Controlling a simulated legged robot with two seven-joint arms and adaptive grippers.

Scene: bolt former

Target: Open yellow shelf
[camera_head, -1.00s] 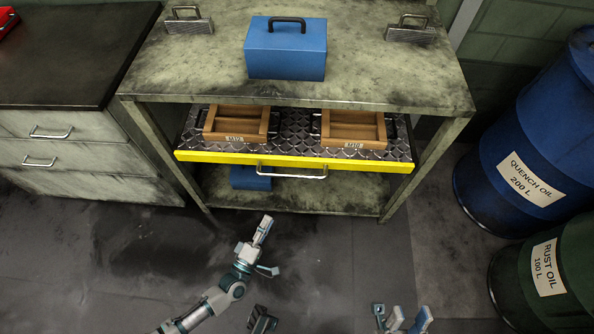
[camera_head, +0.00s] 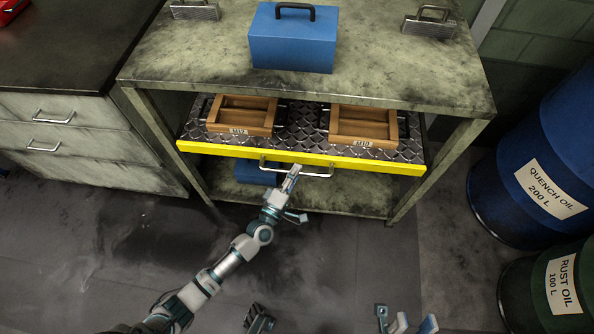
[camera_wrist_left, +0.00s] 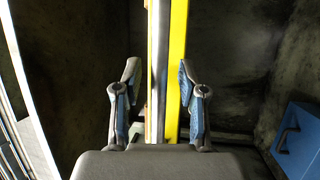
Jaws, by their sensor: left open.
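The yellow shelf (camera_head: 235,152) is a drawer-like tray with a yellow front edge and a silver bar handle (camera_head: 322,174), under the grey table top. My left gripper (camera_head: 291,179) is at the handle, near the middle of the bar. In the left wrist view its open fingers (camera_wrist_left: 157,72) stand on either side of the silver bar (camera_wrist_left: 158,40), with gaps showing. The yellow edge (camera_wrist_left: 178,40) runs right beside the bar. My right gripper (camera_head: 405,320) is cut off at the bottom edge of the head view; its opening is unclear.
Two wooden boxes, marked M12 (camera_head: 240,131) and M10 (camera_head: 362,142), sit on the shelf. A blue toolbox (camera_head: 292,45) stands on the table top. A lower blue box (camera_head: 255,173) is partly hidden. Blue (camera_head: 540,160) and green (camera_head: 545,290) drums stand right.

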